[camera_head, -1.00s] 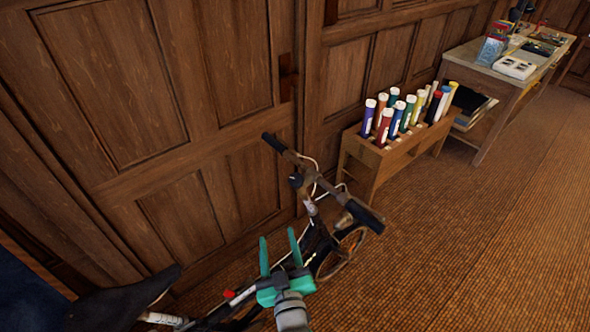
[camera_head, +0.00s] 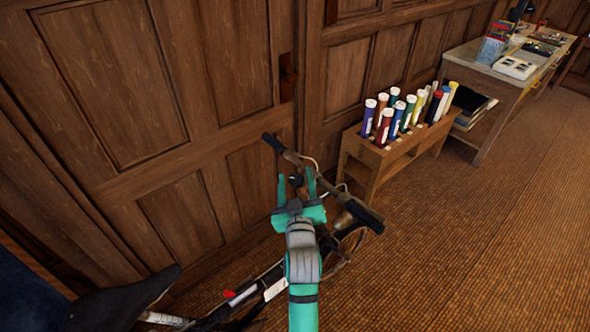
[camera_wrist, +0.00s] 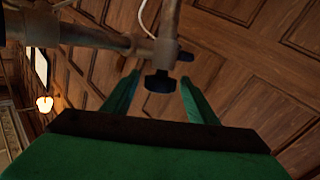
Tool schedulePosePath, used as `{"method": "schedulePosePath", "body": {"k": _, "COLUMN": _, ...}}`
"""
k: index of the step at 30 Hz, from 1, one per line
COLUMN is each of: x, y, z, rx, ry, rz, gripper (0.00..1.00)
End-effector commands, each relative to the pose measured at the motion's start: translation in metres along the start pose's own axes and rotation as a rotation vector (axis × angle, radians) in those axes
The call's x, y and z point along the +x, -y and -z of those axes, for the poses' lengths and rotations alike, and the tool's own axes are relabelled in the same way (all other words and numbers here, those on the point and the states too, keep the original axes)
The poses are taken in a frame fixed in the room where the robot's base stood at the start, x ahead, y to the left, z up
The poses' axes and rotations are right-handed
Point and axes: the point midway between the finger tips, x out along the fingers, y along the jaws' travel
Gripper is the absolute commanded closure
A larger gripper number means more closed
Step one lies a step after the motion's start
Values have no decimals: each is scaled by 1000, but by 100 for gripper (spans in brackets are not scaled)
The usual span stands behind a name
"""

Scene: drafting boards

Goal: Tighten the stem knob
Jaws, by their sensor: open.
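The dark stem knob (camera_wrist: 159,83) sits at the bicycle's stem and handlebar clamp (camera_wrist: 150,48). In the wrist view it lies between the two green fingertips of my gripper, with a gap on each side. In the head view the knob (camera_head: 296,180) shows as a small dark shape between the fingers. My gripper (camera_head: 297,177) is open and reaches toward the handlebar (camera_head: 330,186) from the near side. I cannot tell how deep the knob is between the fingers. My gripper and arm hide much of the bicycle frame.
The bicycle stands by a wood-panelled wall (camera_head: 180,140), its black saddle (camera_head: 125,300) at lower left. A wooden rack (camera_head: 362,155) of coloured tubes stands right of the handlebar. A desk (camera_head: 470,68) is farther back. The carpet (camera_head: 480,240) at right is clear.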

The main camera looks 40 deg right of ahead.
Motion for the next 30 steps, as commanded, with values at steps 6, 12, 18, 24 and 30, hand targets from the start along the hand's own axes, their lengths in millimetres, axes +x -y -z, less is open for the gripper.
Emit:
{"method": "schedulePosePath", "body": {"k": 6, "x": 30, "y": 0, "z": 1, "rx": 1, "ry": -2, "rz": -1, "gripper": 47}}
{"method": "schedulePosePath", "body": {"k": 12, "x": 42, "y": 0, "z": 0, "rx": 0, "ry": -1, "rz": 0, "gripper": 47}}
{"method": "schedulePosePath", "body": {"k": 18, "x": 43, "y": 1, "z": 0, "rx": 0, "ry": 0, "rz": 1, "gripper": 47}}
{"method": "schedulePosePath", "body": {"k": 24, "x": 43, "y": 1, "z": 0, "rx": 0, "ry": -1, "rz": 2, "gripper": 71}}
{"method": "schedulePosePath", "body": {"k": 30, "x": 43, "y": 1, "z": 0, "rx": 0, "ry": -1, "rz": 1, "gripper": 89}}
